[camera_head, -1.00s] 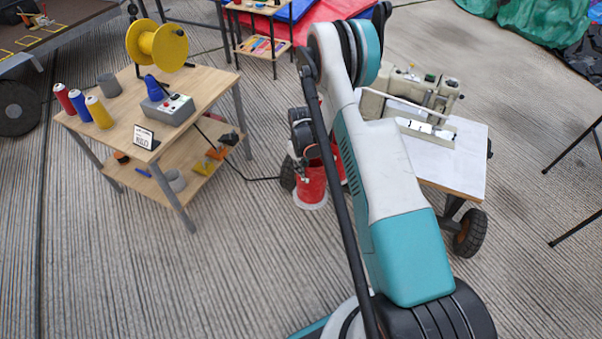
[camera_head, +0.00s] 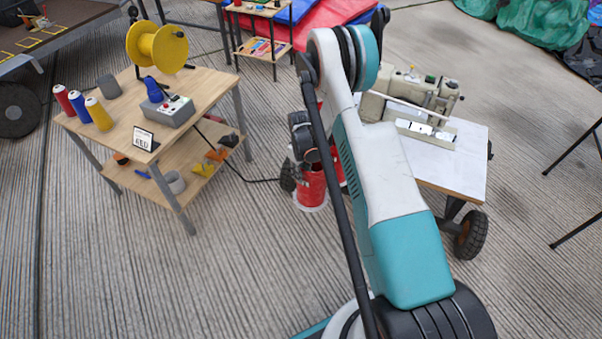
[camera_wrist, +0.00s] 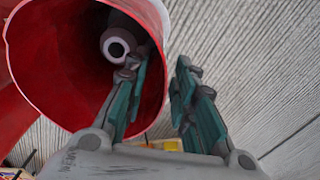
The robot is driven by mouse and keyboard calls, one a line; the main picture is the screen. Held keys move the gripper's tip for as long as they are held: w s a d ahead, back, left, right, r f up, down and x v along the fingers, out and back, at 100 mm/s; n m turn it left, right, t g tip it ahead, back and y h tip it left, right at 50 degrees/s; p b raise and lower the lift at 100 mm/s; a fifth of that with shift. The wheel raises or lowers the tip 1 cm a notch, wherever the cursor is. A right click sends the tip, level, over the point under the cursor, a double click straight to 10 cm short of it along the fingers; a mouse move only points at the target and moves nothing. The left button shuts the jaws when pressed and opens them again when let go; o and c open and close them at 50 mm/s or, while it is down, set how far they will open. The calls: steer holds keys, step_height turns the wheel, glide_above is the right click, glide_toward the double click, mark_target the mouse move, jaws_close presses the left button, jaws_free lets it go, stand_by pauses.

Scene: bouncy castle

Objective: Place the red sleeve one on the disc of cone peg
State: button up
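A red, open-topped sleeve (camera_head: 312,190) stands on the floor beside the cart, with a pale rim at its base. In the wrist view its wide red mouth (camera_wrist: 75,95) fills the left, and a grey post with a white ring end (camera_wrist: 116,45) shows inside. My gripper (camera_wrist: 170,68) is open; one finger overlaps the sleeve's interior and the other is outside its right edge. I cannot tell whether they touch it. A second red piece (camera_head: 340,172) stands beside it, partly hidden by my arm.
A wooden table (camera_head: 205,85) at left holds a yellow reel (camera_head: 145,47), thread spools (camera_head: 99,114) and a sign (camera_head: 143,137). A cart (camera_head: 462,168) with a sewing machine (camera_head: 408,92) stands at right. A cable (camera_head: 240,170) crosses the floor. The front floor is clear.

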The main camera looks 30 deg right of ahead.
step_height(320, 180, up, 12)
steer(key=p, duration=0.4)
steer(key=shift+p, duration=0.35)
steer(key=s+a+r+m+t, duration=0.15)
steer(key=s+a+r, duration=0.25)
steer(key=r, duration=1.1)
steer(key=s+a+r+t, duration=0.2)
steer(key=s+a+r, duration=0.25)
steer(key=r, duration=0.95)
steer(key=s+a+r+m+t, duration=0.1)
steer(key=s+r, duration=0.3)
steer(key=s, duration=0.6)
steer(key=s+a+r+t, duration=0.2)
steer(key=s+a+r, duration=0.2)
steer(key=s, duration=0.7)
steer(key=shift+a+m+t, duration=0.2)
steer(key=shift+m+t, duration=0.15)
steer(key=shift+d, duration=0.15)
